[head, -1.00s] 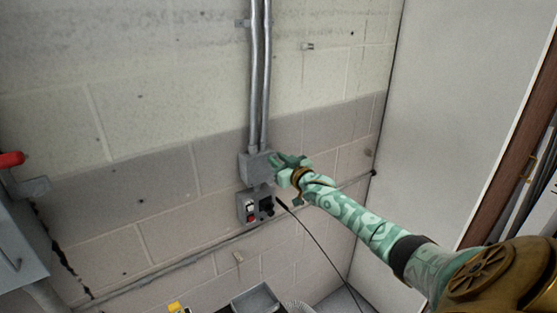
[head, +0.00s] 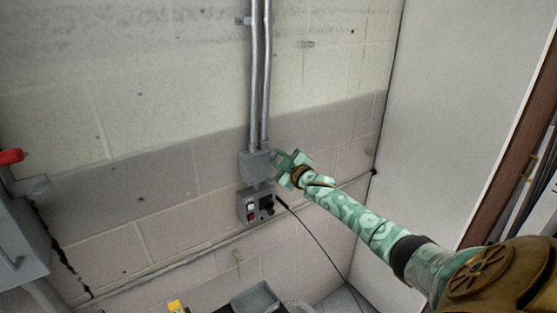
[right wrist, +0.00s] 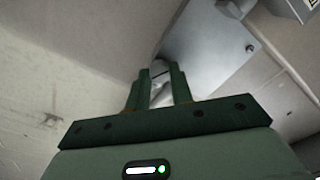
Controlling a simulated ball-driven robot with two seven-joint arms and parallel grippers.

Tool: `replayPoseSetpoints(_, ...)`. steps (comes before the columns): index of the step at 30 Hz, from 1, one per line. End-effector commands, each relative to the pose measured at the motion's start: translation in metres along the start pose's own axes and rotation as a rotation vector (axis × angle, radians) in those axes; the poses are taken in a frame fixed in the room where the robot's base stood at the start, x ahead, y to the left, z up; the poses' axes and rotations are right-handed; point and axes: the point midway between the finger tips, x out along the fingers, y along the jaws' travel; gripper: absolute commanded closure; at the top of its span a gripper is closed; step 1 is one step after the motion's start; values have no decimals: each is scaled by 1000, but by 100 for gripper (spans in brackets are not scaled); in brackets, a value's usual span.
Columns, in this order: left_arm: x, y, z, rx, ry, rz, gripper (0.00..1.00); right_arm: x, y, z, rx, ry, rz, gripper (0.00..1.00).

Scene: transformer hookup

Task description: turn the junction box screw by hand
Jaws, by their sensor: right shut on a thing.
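The grey junction box (head: 252,167) is on the block wall at the lower end of two vertical conduits. My right gripper (head: 278,160) is at the box's right side. In the right wrist view, the two dark green fingers (right wrist: 162,86) are close together, with a pale grey metal piece, seemingly the junction box screw (right wrist: 160,72), between their tips. The fingers hide most of it. The box's flat grey face (right wrist: 208,55) shows behind them, with a small screw head near its right edge. My left gripper is not in view.
A switch box (head: 248,208) with a red and a white switch is just below the junction box, and a black cable (head: 318,240) hangs from beside it. A pipe runs along the wall. A grey cabinet (head: 18,235) with a red handle is at far left.

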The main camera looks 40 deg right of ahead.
Motion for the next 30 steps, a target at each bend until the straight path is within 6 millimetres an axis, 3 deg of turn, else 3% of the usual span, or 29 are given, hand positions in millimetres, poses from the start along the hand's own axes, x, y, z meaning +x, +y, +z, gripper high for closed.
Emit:
replayPoseSetpoints(14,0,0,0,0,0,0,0,0,-2,2,-13,-4,-3,100)
replayPoseSetpoints(15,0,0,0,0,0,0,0,0,-2,2,-13,-4,-3,69)
replayPoseSetpoints(17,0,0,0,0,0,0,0,0,-1,2,-13,-3,-2,55)
replayPoseSetpoints(26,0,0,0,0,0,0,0,-1,0,1,-12,-1,-1,55)
replayPoseSetpoints(30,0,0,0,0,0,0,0,-13,-1,1,-11,0,-2,55)
